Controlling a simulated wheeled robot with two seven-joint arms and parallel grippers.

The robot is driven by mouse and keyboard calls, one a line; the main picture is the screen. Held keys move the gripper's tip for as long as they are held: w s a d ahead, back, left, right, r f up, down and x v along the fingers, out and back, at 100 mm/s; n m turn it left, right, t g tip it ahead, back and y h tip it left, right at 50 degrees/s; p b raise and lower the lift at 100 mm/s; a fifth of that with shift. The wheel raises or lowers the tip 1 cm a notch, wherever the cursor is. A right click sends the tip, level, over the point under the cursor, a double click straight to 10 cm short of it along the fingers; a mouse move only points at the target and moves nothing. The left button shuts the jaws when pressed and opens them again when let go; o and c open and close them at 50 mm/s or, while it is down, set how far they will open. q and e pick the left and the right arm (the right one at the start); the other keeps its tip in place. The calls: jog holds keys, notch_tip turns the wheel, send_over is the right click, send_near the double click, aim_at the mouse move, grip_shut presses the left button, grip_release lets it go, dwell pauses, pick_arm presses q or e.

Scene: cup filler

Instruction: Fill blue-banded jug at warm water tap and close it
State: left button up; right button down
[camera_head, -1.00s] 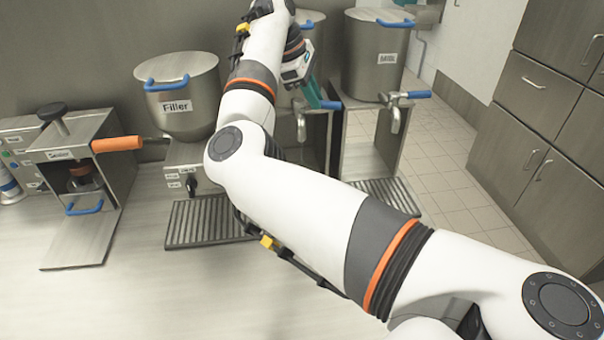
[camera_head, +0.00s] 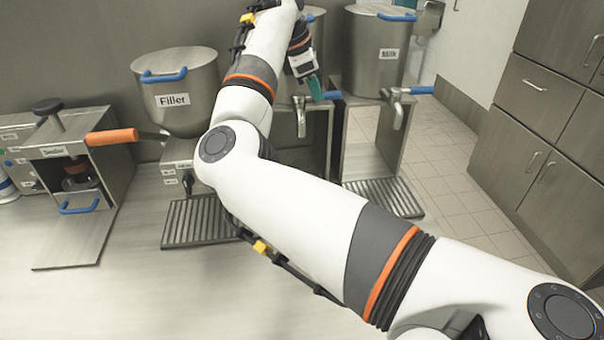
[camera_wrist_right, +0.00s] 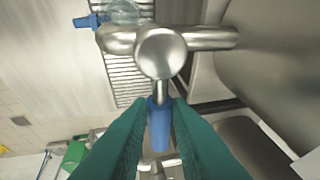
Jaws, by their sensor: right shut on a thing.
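My right gripper (camera_head: 318,91) is at the middle tap (camera_head: 300,115), whose label is hidden by my arm. In the right wrist view, the green fingers of my right gripper (camera_wrist_right: 159,125) are shut on the tap's blue handle (camera_wrist_right: 160,130). The metal tap body (camera_wrist_right: 160,52) shows just beyond it. A clear vessel (camera_wrist_right: 122,12), perhaps the jug, is partly visible at the top, over a slotted grate and partly behind the tap. A blue part (camera_wrist_right: 90,21) shows beside it. I cannot make out a blue band or its fill level. My left gripper is not in view.
The Filler vessel (camera_head: 178,95) stands left of my arm, the Milk vessel (camera_head: 375,50) with its own tap (camera_head: 398,105) to the right. The front counter (camera_head: 150,300) is clear.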

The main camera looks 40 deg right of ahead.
jog(key=shift+w+r+n, duration=0.15)
jog(key=shift+r+n, duration=0.05)
jog(key=shift+n, duration=0.1)
jog(key=c, duration=1.6)
grip_release()
jog(key=shift+c, duration=0.2)
jog(key=o, duration=0.3)
jog(key=shift+w+d+f, duration=0.1)
jog(key=shift+w, duration=0.05)
jog(key=shift+o, duration=0.5)
jog(key=shift+w+f, duration=0.15)
